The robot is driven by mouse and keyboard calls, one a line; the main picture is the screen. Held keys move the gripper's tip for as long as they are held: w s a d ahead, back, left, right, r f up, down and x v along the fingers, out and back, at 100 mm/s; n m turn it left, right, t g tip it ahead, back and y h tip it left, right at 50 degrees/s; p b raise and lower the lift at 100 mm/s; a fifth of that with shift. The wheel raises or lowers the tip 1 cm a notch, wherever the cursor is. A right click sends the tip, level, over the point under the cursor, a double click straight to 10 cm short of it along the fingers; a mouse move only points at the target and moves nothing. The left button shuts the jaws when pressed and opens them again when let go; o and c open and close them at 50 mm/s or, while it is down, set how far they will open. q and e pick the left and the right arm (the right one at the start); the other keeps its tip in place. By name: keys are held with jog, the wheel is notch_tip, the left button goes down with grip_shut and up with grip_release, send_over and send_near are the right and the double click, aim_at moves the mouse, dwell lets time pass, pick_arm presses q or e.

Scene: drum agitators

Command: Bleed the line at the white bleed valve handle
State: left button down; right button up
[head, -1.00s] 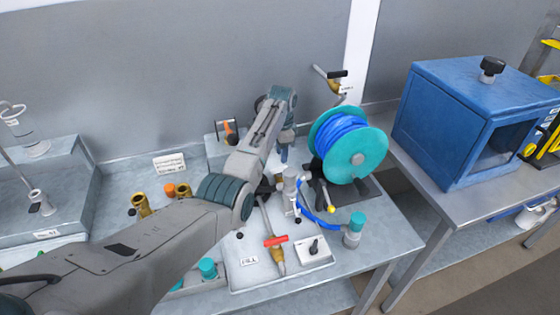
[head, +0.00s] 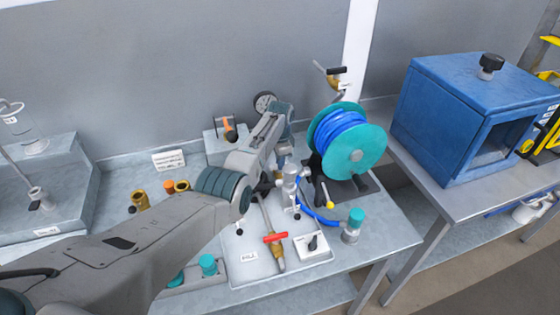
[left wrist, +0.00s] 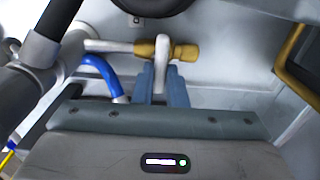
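In the left wrist view a white bleed valve handle (left wrist: 162,58) hangs from a brass valve body (left wrist: 185,53). The blue-grey fingers of my left gripper (left wrist: 161,82) point at the valve, and the handle's lower part lies between them. The gap is about as wide as the handle; I cannot tell whether both fingers touch it. In the head view my left gripper (head: 282,152) reaches to the back of the bench, partly hidden by my own arm, and the white handle is hidden. My right gripper is not in view.
A teal reel with blue hose (head: 346,143) stands close to the right of my arm. A red-handled valve (head: 275,238) and a white switch box (head: 313,246) are in front. A round gauge (head: 265,102) is behind my wrist. A blue cabinet (head: 455,115) stands on the right bench.

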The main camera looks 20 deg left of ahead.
pick_arm(q)
jog(key=shift+n, duration=0.3)
jog(key=shift+w+a+r+n, duration=0.1)
jog(key=shift+n, duration=1.1)
jog(key=n, duration=0.3)
jog(key=shift+a+n, duration=0.1)
jog(key=shift+n, duration=0.3)
jog(key=n, duration=0.2)
jog(key=shift+w+n+p, duration=0.1)
jog(key=shift+n+p, duration=0.2)
jog(key=shift+n, duration=0.1)
jog(key=n, duration=0.5)
jog(key=shift+a, duration=0.2)
jog(key=shift+a+n+p, duration=0.1)
jog(key=shift+n+p, duration=0.25)
jog(key=shift+n, duration=1.25)
jog(key=c, duration=1.5)
grip_release()
